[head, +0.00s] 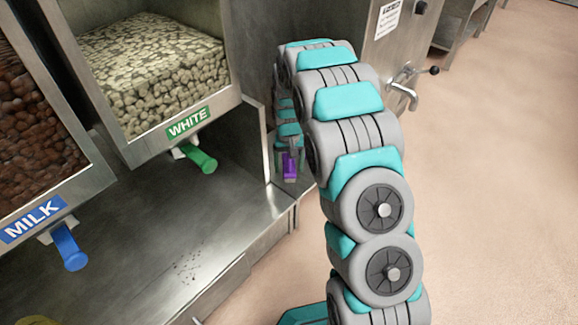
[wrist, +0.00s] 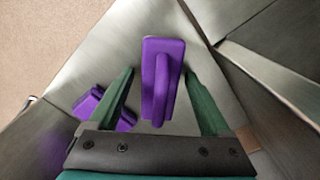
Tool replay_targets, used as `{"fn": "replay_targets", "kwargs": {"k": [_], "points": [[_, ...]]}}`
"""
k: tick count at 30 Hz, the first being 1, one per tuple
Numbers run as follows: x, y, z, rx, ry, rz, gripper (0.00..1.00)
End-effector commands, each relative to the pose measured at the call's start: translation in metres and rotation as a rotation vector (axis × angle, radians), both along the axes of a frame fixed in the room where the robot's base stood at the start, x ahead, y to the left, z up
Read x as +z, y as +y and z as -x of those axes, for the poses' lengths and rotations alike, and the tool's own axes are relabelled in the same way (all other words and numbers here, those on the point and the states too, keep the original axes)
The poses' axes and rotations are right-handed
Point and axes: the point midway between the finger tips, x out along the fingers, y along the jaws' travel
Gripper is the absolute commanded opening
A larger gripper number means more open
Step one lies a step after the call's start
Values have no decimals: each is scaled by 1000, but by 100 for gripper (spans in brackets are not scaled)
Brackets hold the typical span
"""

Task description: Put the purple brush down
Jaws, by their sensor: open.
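The purple brush (wrist: 162,80) shows in the wrist view between the two green fingers of my gripper (wrist: 160,85). The fingers are apart, with a gap on each side of the brush. The brush is over or on a grey metal surface; I cannot tell whether it touches it. A second purple shape (wrist: 105,105) shows beside and partly behind the left finger; I cannot tell whether it is a separate thing. In the head view, a small purple patch of the brush (head: 290,167) shows below my gripper (head: 292,148), beside the steel cabinet. My arm hides part of that area.
Steel bins with green WHITE (head: 188,122) and blue MILK (head: 32,220) labels stand left. A green handle (head: 203,160) and blue handle (head: 70,250) stick out below. A metal shelf (head: 180,225) runs beneath. A tap (head: 405,88) is on the right. Open floor lies right.

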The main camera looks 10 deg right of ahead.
Motion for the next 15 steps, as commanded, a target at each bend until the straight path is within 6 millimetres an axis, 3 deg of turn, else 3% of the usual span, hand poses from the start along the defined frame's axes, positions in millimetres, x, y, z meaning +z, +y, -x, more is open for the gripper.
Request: {"fn": "replay_targets", "kwargs": {"k": [8,15], "points": [[39,0,-1,0,-4,0,82],[91,0,-2,0,-9,0,82]]}}
